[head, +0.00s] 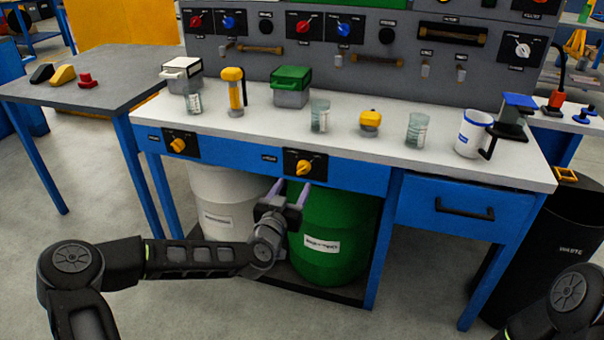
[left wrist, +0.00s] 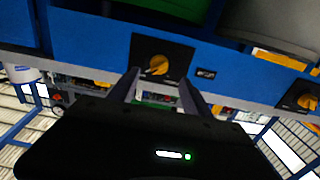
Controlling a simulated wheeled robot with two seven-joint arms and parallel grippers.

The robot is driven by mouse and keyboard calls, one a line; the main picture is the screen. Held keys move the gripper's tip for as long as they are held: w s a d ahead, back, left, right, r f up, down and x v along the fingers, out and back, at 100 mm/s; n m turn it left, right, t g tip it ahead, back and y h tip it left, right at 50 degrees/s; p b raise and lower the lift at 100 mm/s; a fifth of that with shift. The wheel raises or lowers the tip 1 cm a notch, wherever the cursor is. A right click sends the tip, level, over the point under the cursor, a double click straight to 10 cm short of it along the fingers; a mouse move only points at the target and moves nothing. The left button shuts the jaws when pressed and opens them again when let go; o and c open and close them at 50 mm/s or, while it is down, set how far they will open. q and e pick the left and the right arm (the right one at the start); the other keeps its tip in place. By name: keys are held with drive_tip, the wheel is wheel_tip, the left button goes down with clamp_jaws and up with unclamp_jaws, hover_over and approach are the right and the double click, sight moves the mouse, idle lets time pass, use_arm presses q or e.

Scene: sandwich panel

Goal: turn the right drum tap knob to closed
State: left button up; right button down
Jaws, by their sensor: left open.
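The right drum tap knob (head: 304,167) is yellow-orange on a black plate in the blue front rail, above the green drum (head: 326,240). In the left wrist view the knob (left wrist: 157,65) shows just beyond the fingertips. My left gripper (head: 289,188) is open, its two fingers pointing up at the plate from just below and slightly left of the knob. The fingers look apart from the knob, with nothing between them. Whether the knob points to closed is too small to read. My right gripper is out of view.
A second yellow knob (head: 178,145) sits on the left plate above the white drum (head: 217,200). The white benchtop (head: 262,120) above holds beakers and boxes. A blue drawer (head: 464,205) is at right, beside a black waste bin (head: 530,245). The floor in front is clear.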

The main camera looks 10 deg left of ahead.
sight(302, 172)
use_arm(q)
drive_tip(key=w, duration=0.2)
drive_tip(key=w+b, duration=0.1)
drive_tip(key=w, duration=0.4)
drive_tip(key=shift+w+d, duration=0.3)
drive_tip(key=shift+w, duration=0.1)
drive_tip(key=shift+c, duration=0.6)
clamp_jaws()
